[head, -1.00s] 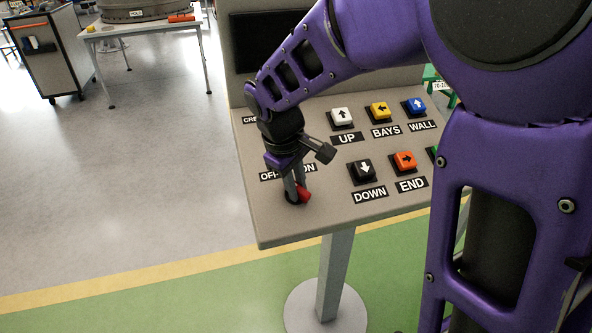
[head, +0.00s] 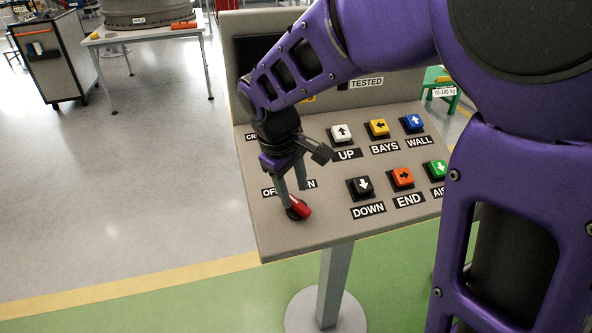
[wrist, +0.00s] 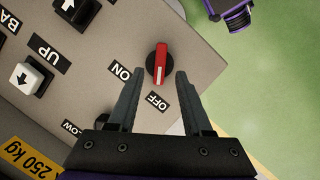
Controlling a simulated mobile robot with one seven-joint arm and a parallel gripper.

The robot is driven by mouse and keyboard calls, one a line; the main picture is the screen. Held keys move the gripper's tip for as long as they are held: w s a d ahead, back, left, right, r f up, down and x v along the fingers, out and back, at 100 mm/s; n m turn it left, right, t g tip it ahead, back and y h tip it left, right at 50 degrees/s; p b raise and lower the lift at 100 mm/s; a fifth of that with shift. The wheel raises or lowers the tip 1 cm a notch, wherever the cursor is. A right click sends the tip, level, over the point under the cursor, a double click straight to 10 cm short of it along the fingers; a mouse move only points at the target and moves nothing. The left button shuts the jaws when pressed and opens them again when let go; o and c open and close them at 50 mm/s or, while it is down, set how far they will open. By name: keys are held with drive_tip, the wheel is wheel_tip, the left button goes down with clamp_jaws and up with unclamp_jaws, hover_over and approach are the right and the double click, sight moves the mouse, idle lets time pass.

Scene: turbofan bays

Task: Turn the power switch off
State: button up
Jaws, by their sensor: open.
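The power switch is a red rotary knob (head: 301,209) on a dark round base at the near left of the sloped grey console. In the wrist view the knob (wrist: 160,62) has a white mark on the end towards the OFF label (wrist: 157,103); the ON label (wrist: 121,71) lies to the left. My gripper (head: 292,195) is open just above the knob, fingers pointing down. In the wrist view my gripper (wrist: 156,75) has one finger on each side of the knob's lower end, with gaps showing. The fingers partly cover the labels in the head view.
Push buttons stand right of the switch: white UP (head: 341,132), black DOWN (head: 360,185), orange END (head: 402,177) and several others. A dark screen rises behind the console (head: 330,225). A table (head: 150,33) and tool cart (head: 52,62) stand back left. Open floor lies left.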

drive_tip(key=v, duration=1.2)
drive_tip(key=shift+r+p, duration=0.2)
drive_tip(key=shift+p, duration=0.1)
